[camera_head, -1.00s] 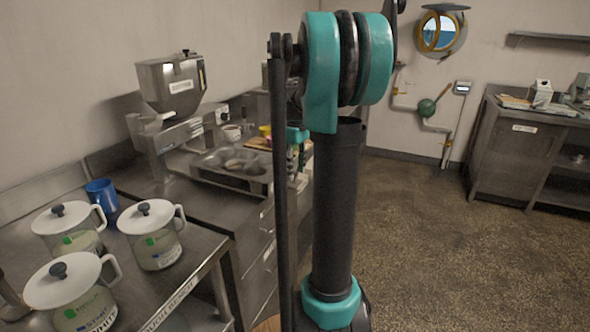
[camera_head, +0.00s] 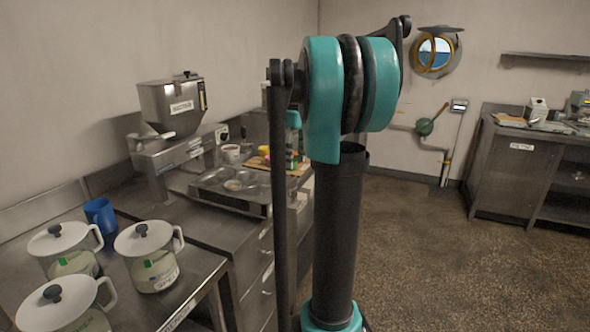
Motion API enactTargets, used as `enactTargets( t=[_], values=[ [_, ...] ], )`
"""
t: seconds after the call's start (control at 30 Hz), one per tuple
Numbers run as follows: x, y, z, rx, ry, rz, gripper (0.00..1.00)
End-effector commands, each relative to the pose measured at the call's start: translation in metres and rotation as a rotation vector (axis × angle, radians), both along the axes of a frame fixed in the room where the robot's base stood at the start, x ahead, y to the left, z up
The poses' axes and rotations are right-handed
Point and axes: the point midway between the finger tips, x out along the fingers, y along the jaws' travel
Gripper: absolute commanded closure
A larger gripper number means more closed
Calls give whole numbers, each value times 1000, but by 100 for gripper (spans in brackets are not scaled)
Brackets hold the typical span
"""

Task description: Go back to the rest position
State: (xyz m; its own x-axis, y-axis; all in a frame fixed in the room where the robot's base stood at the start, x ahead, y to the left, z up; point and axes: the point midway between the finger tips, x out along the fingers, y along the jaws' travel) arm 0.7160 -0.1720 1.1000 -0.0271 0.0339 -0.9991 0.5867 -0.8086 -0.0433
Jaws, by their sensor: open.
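My own arm stands upright in the middle of the head view, with a teal and black joint at its top and a dark link below. My gripper cannot be made out. A small teal part shows behind the thin dark rod, but I cannot tell what it belongs to. Nothing held by the arm can be seen.
Three white-lidded jars (camera_head: 147,262) and a blue mug (camera_head: 99,215) stand on the near-left steel table. Behind them are a steel hopper machine (camera_head: 172,106) and a muffin tray (camera_head: 232,196) on the counter. A steel cabinet (camera_head: 500,172) stands far right. The floor (camera_head: 440,265) between is clear.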

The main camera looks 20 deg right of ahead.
Motion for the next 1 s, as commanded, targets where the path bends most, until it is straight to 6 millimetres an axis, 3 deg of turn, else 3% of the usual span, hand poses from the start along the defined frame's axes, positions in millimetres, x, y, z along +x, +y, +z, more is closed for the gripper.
enactTargets(
  t=[0.53, 0.67, 0.77, 1.0],
  values=[
    [0, 0, 5, 0, 0, 0, 52],
    [-5, 6, -4, -5, -12, -19, 52],
    [-17, 22, -30, -14, -44, -71, 52],
    [-79, 74, -126, -22, -172, -281, 52]
  ],
)
